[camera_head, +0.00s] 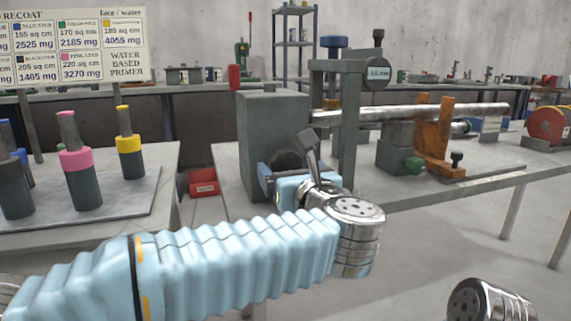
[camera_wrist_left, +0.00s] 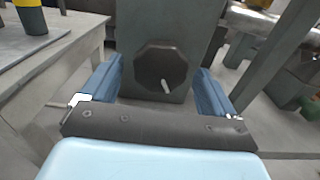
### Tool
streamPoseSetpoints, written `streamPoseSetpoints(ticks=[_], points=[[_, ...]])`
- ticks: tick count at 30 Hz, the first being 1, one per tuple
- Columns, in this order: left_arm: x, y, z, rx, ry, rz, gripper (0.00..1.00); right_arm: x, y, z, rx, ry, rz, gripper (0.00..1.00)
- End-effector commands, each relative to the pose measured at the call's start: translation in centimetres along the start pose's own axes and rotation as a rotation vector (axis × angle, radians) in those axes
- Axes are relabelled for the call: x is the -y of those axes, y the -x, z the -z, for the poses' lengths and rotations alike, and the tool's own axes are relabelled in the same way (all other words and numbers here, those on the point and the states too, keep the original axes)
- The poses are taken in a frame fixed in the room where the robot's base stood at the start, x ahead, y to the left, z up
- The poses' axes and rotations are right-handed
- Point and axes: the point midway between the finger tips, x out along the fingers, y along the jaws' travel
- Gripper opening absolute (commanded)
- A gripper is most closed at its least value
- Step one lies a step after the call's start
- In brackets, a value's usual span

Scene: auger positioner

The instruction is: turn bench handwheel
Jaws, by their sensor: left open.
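The bench handwheel (camera_wrist_left: 155,68) is a dark, many-sided disc with a pale peg handle on the front of a grey block. In the head view the handwheel (camera_head: 288,160) is mostly hidden behind my left gripper. My left gripper (camera_head: 283,168) is in front of that block. In the left wrist view the left gripper (camera_wrist_left: 160,75) is open, with one blue finger on each side of the wheel. The wheel and peg show between the fingers. I cannot tell whether either finger touches the wheel. My right gripper is not in view.
The grey block (camera_head: 270,120) stands on a bench (camera_head: 440,188) beside an upright frame and a long metal shaft (camera_head: 470,110). A left table (camera_head: 150,160) holds pink- and yellow-banded cylinders. A red bin (camera_head: 203,183) is low between the tables.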

Motion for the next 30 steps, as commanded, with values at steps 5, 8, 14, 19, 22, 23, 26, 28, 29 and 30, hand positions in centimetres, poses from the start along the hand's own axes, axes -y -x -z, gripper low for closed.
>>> streamPoseSetpoints(ticks=[5,8,14,19,22,23,26,28,29,30], points=[[0.0,-2.0,-0.1,0.001,0.0,0.0,0.88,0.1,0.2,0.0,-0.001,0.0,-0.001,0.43],[0.0,-2.4,0.0,0.001,0.0,0.0,0.88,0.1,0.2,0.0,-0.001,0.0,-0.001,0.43],[0.0,-2.5,0.0,0.001,0.0,0.0,0.88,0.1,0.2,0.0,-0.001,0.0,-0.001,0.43],[0.0,-2.5,0.0,0.001,0.0,0.0,0.7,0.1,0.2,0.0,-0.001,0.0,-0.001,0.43],[0.0,-2.5,0.0,0.001,0.0,0.0,0.55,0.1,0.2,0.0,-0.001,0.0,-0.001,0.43],[0.0,-2.5,0.0,0.001,0.0,0.0,0.5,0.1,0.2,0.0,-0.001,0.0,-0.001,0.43],[0.0,-2.5,0.0,0.001,0.0,0.0,0.35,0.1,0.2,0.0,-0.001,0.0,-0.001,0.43],[0.0,-2.5,0.0,0.001,-0.001,0.0,0.34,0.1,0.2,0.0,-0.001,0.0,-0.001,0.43],[0.0,-2.5,0.0,0.001,-0.001,0.0,0.34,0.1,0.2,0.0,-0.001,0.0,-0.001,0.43],[0.0,-2.5,0.0,0.001,-0.004,0.0,0.34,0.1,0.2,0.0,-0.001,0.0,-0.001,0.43]])
